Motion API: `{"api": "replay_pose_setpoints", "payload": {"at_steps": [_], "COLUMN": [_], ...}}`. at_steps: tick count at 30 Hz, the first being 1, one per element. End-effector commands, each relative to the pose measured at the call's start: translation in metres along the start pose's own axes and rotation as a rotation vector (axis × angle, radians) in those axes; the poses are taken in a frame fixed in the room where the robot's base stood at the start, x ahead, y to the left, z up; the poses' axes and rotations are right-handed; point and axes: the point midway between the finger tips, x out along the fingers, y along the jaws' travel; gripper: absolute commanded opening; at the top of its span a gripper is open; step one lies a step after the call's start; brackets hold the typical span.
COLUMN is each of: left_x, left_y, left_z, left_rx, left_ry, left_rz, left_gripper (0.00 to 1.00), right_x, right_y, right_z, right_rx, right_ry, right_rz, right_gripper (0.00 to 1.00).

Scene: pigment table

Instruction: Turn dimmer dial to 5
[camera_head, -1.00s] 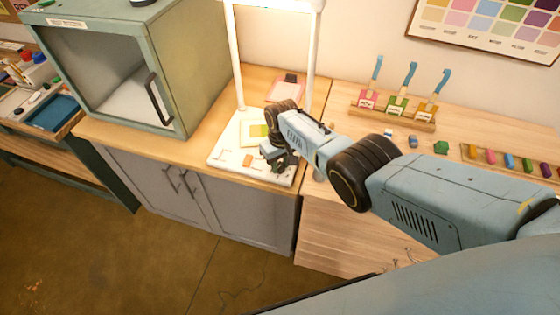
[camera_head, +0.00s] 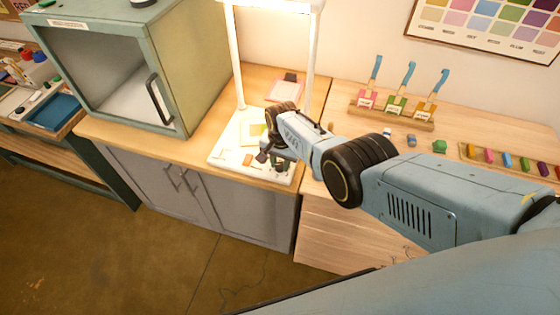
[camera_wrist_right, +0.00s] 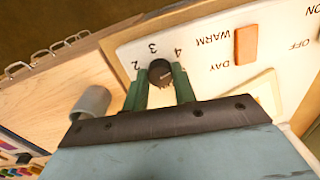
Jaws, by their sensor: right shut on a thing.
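The dimmer dial (camera_wrist_right: 160,72) is a small dark round knob on the white base panel of the lamp, which shows in the right wrist view. The numbers 2, 3 and 4 are readable around it; a 5 is not visible. My right gripper (camera_wrist_right: 159,80) has its two green fingers on either side of the dial and is shut on it. In the head view my right gripper (camera_head: 272,158) is over the front right of the white lamp base (camera_head: 222,150), and hides the dial. My left gripper is not in view.
An orange switch (camera_wrist_right: 246,45) sits beside the dial, between labels WARM and DAY. A grey cylinder (camera_wrist_right: 92,102) stands near the fingers. Lit lamp posts (camera_head: 312,65) rise behind my gripper. A green cabinet (camera_head: 190,60) stands left, a tool rack (camera_head: 395,115) right.

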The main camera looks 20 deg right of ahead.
Motion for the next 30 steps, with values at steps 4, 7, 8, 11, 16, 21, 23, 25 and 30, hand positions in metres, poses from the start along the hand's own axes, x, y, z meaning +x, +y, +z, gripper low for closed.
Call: {"api": "replay_pose_setpoints", "payload": {"at_steps": [4,7,8,11,16,21,23,25,30], "left_x": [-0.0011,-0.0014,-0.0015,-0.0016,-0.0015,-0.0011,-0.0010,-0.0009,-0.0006], "left_y": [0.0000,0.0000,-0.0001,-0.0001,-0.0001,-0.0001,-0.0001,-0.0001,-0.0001], "left_z": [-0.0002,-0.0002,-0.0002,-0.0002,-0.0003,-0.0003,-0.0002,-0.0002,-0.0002], "left_rx": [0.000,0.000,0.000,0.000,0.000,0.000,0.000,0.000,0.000], "left_ry": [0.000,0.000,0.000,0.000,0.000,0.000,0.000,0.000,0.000], "left_rz": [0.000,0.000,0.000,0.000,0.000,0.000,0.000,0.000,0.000], "left_gripper": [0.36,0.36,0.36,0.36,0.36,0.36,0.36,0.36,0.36], "right_x": [-0.0018,-0.0017,-0.0017,-0.0017,-0.0018,-0.0018,-0.0018,-0.0018,-0.0018], "right_y": [-0.0013,-0.0012,-0.0012,-0.0013,-0.0017,-0.0021,-0.0020,-0.0021,-0.0021], "right_z": [-0.0009,-0.0010,-0.0010,-0.0012,-0.0011,-0.0009,-0.0010,-0.0010,-0.0009], "right_rx": [0.138,0.232,0.261,0.356,0.507,0.634,0.671,0.709,0.778], "right_ry": [0.005,0.009,0.009,0.012,0.015,0.018,0.019,0.020,0.022], "right_rz": [-0.003,-0.003,-0.003,-0.003,-0.004,-0.005,-0.005,-0.005,-0.005], "right_gripper": [0.04,0.04,0.04,0.04,0.04,0.04,0.04,0.04,0.04]}}
